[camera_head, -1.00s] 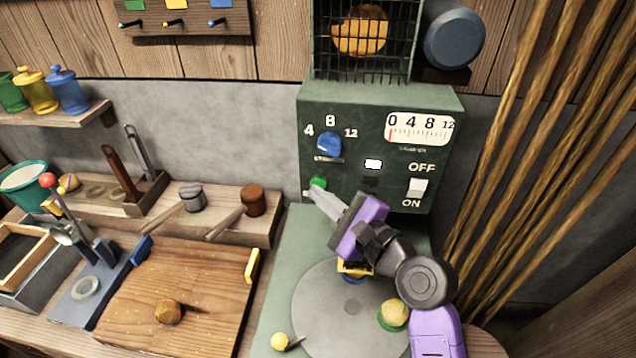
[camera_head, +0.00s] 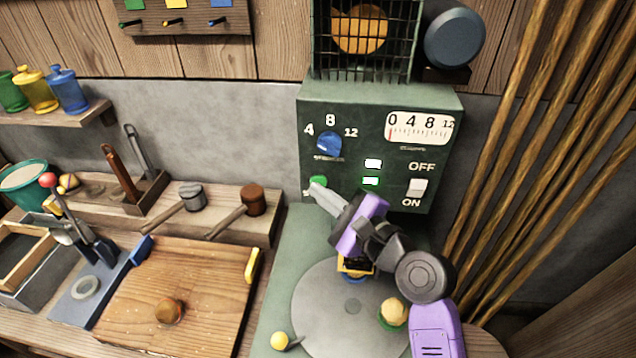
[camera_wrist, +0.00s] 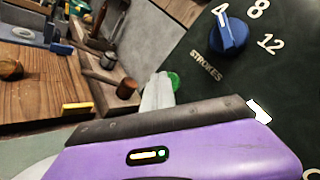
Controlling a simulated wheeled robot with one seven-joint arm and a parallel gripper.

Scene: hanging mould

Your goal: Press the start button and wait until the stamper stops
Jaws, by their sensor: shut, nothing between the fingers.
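The green start button (camera_head: 319,182) is on the lower left of the dark green control panel (camera_head: 385,190). It also shows in the wrist view (camera_wrist: 174,80). My gripper (camera_head: 315,189) is shut and empty, with its pale fingertips at the button, partly covering it. In the wrist view the fingers (camera_wrist: 158,90) overlap the button's left side; I cannot tell how far it is pressed. Two small lamps are lit: a white upper one (camera_head: 373,163) and a green-edged lower one (camera_head: 371,181). The gauge (camera_head: 420,128) has its red needle near 0. The stamper itself is not clearly identifiable.
A blue strokes knob (camera_head: 328,144) points near 4 in the wrist view. An OFF/ON switch (camera_head: 417,188) is at right. Below my arm is a round grey plate (camera_head: 320,310) with a dough-coloured ball (camera_head: 395,311). Bamboo-like poles (camera_head: 530,130) stand at right.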

